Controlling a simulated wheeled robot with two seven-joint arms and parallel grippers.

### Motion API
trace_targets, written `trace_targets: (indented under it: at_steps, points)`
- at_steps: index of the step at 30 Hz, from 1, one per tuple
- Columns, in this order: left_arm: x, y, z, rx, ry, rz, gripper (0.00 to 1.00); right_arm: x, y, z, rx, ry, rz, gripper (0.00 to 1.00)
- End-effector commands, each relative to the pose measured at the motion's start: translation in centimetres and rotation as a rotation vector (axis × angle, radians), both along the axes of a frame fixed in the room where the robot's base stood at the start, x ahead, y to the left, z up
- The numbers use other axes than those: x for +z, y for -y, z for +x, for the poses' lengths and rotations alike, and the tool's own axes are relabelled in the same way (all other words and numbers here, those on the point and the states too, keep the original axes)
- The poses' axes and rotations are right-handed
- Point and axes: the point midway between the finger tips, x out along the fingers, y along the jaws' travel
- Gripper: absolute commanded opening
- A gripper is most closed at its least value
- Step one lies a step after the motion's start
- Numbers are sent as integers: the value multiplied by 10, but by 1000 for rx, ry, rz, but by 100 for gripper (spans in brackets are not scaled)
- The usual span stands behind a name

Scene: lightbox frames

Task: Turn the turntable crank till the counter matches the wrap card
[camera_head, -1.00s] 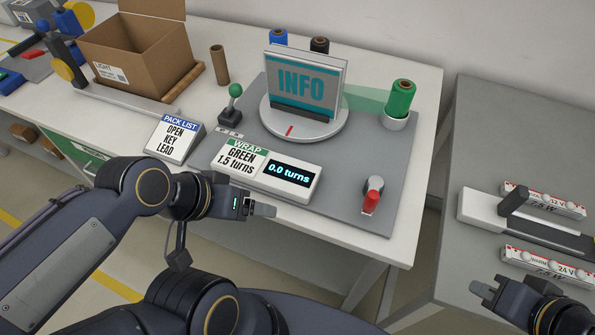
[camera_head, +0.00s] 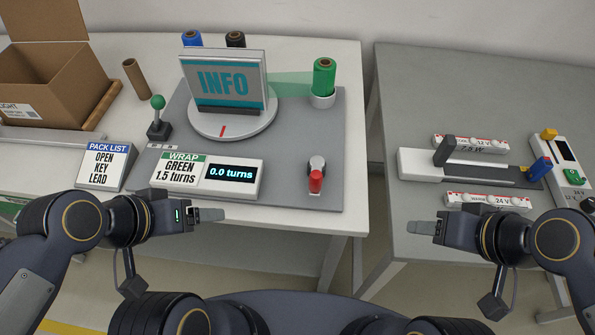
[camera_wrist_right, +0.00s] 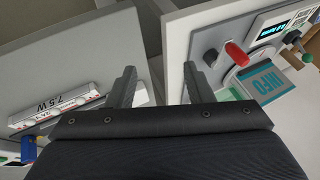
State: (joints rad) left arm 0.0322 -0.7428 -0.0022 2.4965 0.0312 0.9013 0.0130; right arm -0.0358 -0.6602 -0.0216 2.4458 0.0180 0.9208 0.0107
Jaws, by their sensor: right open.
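The crank (camera_head: 316,180) has a red handle and a grey hub. It stands at the front right of the grey wrapping plate; its red handle also shows in the right wrist view (camera_wrist_right: 237,54). The counter (camera_head: 231,174) reads 0.0 turns. The wrap card (camera_head: 181,172) beside it reads GREEN, 1.5 turns. The round turntable (camera_head: 232,125) carries an INFO frame (camera_head: 222,82). A green film strip runs from the frame to the green roll (camera_head: 323,78). My right gripper (camera_head: 424,228) is open and empty, right of the crank. My left gripper (camera_head: 208,214) is in front of the counter; its jaw state is unclear.
A green-knobbed lever (camera_head: 158,118) stands left of the turntable. A pack list sign (camera_head: 106,166) and an open carton (camera_head: 50,75) are further left. A gap separates this table from the grey table (camera_head: 400,100) with lamp strips at the right.

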Motion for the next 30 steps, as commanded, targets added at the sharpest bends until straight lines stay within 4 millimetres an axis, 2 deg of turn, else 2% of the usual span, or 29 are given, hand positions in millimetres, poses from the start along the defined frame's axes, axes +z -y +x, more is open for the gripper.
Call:
trace_targets:
  at_steps: [5, 9, 15, 19, 21, 24, 30]
  points:
    - [15, 0, 0, 0, 0, 0, 76, 27, -31, 38, 249, -95, -49, 46]
    - [25, 0, 0, 0, 0, 0, 76, 37, -71, 71, 452, -171, -149, 46]
    - [37, 0, 0, 0, 0, 0, 76, 36, -145, 101, 694, -242, -351, 46]
    - [41, 0, 0, 0, 0, 0, 76, 31, -181, 107, 790, -256, -464, 46]
    - [42, 0, 0, 0, 0, 0, 76, 29, -193, 109, 819, -258, -502, 46]
    - [42, 0, 0, 0, 0, 0, 76, 26, -202, 109, 839, -261, -531, 46]
    - [42, 0, 0, 0, 0, 0, 76, 2, -202, 108, 843, -265, -538, 46]
